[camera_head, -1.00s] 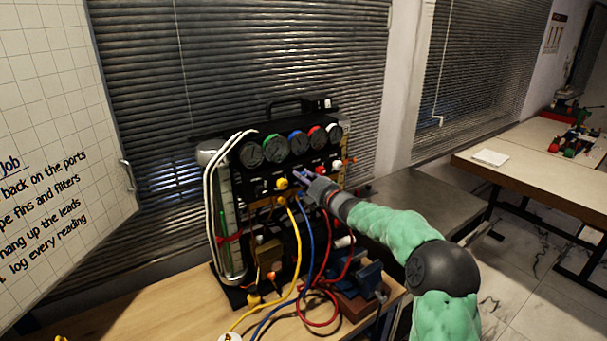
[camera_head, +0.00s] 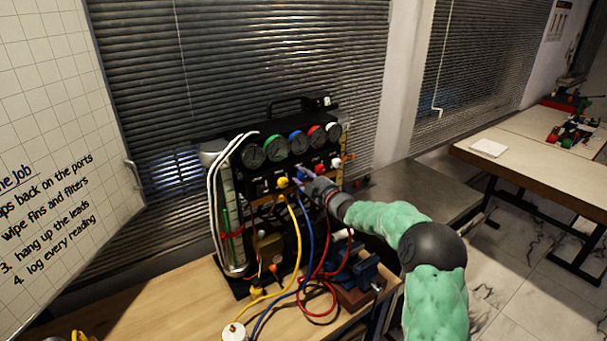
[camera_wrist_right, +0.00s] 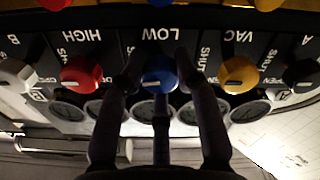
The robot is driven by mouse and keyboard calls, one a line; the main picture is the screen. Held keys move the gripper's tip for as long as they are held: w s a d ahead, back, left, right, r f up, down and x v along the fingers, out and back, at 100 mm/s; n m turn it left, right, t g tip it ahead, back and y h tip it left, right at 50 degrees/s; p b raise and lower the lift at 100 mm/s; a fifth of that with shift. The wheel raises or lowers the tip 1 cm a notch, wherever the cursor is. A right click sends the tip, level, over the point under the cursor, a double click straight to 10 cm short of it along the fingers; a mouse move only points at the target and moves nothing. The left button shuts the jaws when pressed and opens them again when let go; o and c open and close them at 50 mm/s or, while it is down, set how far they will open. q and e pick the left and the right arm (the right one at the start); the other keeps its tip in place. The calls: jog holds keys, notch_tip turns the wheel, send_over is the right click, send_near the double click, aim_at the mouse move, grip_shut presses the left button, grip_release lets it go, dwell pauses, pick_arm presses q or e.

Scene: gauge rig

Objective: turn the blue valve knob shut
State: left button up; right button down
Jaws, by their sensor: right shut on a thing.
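The blue valve knob (camera_wrist_right: 160,72) sits on the black panel above the word LOW, which reads upside down in the right wrist view. My right gripper (camera_wrist_right: 160,80) has its fingers on either side of the knob and is shut on it. My left gripper is not in view.
A red knob (camera_wrist_right: 81,73) and a yellow knob (camera_wrist_right: 238,75) flank the blue one closely. Yellow (camera_head: 298,235), blue and red hoses hang below the panel. A blue vise (camera_head: 362,268) stands at the rig's lower right. Bare bench (camera_head: 190,305) lies at front left.

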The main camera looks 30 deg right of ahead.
jog(key=shift+f+m, duration=0.2)
jog(key=shift+m, duration=0.5)
jog(key=c, duration=0.9)
grip_release()
jog(key=shift+d+p, duration=0.1)
jog(key=shift+p, duration=0.2)
jog(key=shift+r, duration=0.1)
jog(key=s, duration=1.2)
jog(key=shift+d, duration=0.4)
